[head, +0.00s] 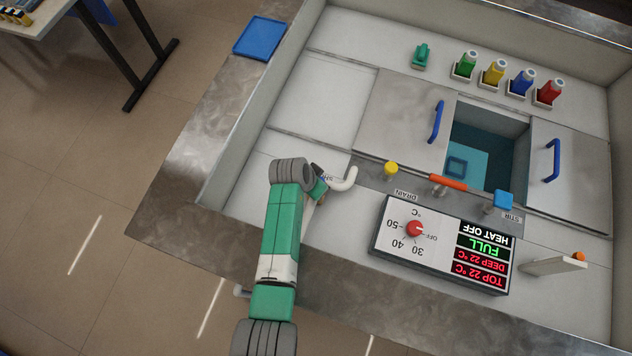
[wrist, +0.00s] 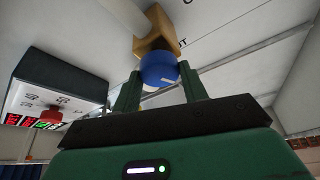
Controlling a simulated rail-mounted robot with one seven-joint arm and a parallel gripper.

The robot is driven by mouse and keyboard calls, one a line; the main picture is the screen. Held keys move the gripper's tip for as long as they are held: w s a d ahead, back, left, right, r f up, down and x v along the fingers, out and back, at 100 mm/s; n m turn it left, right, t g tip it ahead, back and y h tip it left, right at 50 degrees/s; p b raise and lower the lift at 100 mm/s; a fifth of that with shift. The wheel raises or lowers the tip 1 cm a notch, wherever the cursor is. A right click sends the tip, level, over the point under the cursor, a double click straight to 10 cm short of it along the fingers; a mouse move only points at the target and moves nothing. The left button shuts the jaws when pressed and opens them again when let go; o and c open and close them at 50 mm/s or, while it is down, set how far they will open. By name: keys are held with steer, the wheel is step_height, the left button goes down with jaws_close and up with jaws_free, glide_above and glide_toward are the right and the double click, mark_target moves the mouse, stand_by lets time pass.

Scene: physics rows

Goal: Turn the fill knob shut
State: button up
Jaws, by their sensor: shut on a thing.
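The fill knob is a round blue knob (wrist: 158,68) with a white mark, on a brass-coloured block (wrist: 156,36) at the end of a white pipe (wrist: 124,14) in the wrist view. My gripper (wrist: 161,74) has one finger on each side of the knob and is shut on it. In the head view my gripper (head: 319,189) is beside the curved white spout (head: 346,180), and my arm hides the knob. The control box (head: 441,243) has a red dial (head: 414,228) and a display reading HEAT OFF, FULL, DEEP 22 °C and TOP 22 °C.
The tank opening (head: 487,131) shows blue-green water, between two lids with blue handles (head: 436,122) (head: 553,160). A yellow knob (head: 391,169), an orange-red handle (head: 448,182) and a blue knob by STIR (head: 503,199) stand along the front. Several coloured bottles (head: 493,72) stand behind.

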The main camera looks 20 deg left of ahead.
steer(key=shift+a+m+g+h+b, duration=0.1)
steer(key=shift+m+g+h+b, duration=0.5)
steer(key=shift+m+b, duration=1.05)
steer(key=shift+m+p, duration=0.4)
steer(key=shift+m, duration=0.15)
steer(key=o, duration=1)
steer(key=p+v, duration=0.1)
steer(key=v, duration=0.6)
steer(key=shift+a+r, duration=0.15)
steer(key=shift+r, duration=0.15)
steer(key=shift+s, duration=0.15)
